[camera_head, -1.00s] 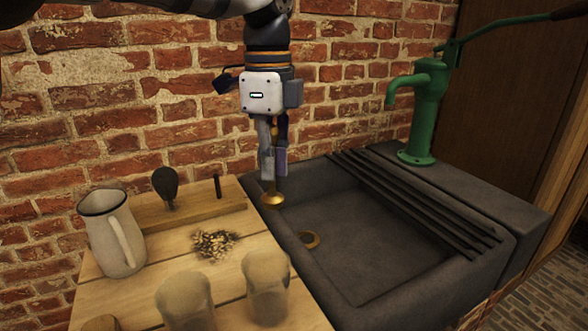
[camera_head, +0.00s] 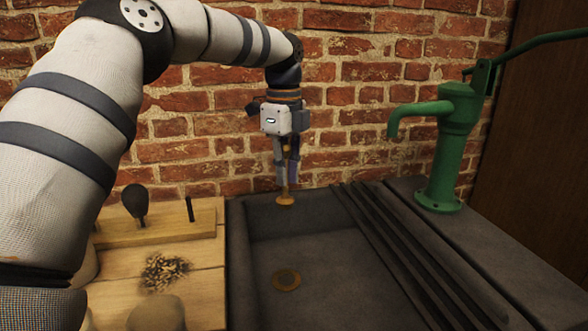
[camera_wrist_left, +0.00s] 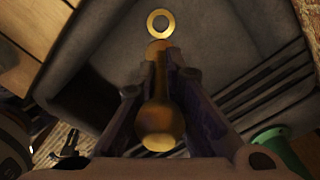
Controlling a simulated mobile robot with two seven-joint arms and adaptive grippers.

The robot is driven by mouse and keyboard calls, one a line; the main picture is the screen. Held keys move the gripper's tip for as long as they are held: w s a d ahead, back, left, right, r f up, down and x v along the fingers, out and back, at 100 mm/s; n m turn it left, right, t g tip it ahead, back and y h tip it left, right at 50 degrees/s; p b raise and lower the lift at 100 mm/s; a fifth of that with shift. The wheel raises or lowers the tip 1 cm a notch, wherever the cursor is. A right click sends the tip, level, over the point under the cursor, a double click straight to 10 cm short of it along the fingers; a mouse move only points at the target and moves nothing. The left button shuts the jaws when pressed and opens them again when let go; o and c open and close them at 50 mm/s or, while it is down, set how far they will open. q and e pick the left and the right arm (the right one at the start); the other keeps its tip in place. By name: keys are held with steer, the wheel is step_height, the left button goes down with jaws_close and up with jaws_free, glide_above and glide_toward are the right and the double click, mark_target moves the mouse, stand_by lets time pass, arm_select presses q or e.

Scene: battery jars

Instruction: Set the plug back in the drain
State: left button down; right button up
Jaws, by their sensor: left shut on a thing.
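The plug (camera_head: 285,200) is a brass piece with a rounded knob on top and a slim stem. My left gripper (camera_head: 287,176) is shut on it and holds it upright, above the back left part of the stone sink (camera_head: 345,262). The drain (camera_head: 286,280) is a brass ring in the sink floor, nearer to me than the plug in the head view. In the left wrist view the plug's knob (camera_wrist_left: 160,126) is close to the camera, between the fingers. The drain ring (camera_wrist_left: 160,23) lies just beyond the plug's far end there. My right gripper is out of view.
A green hand pump (camera_head: 440,150) stands at the sink's right. Dark ribs (camera_head: 395,250) run along the sink's right side. On the wooden worktop (camera_head: 205,262) at left are dark scraps (camera_head: 164,271), a dark-handled tool (camera_head: 135,200) and a jar (camera_head: 156,314). A brick wall stands behind.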

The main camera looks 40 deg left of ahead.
mark_target(284, 199)
arm_select(q)
steer(key=shift+s+a+f, duration=0.1)
steer(key=shift+s+f, duration=0.05)
steer(key=shift+f, duration=4)
steer(key=shift+f+b, duration=1.5)
steer(key=shift+f, duration=4.95)
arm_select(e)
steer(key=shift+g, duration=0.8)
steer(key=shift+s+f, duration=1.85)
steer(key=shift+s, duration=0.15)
arm_select(q)
steer(key=c, duration=1.6)
jaws_free()
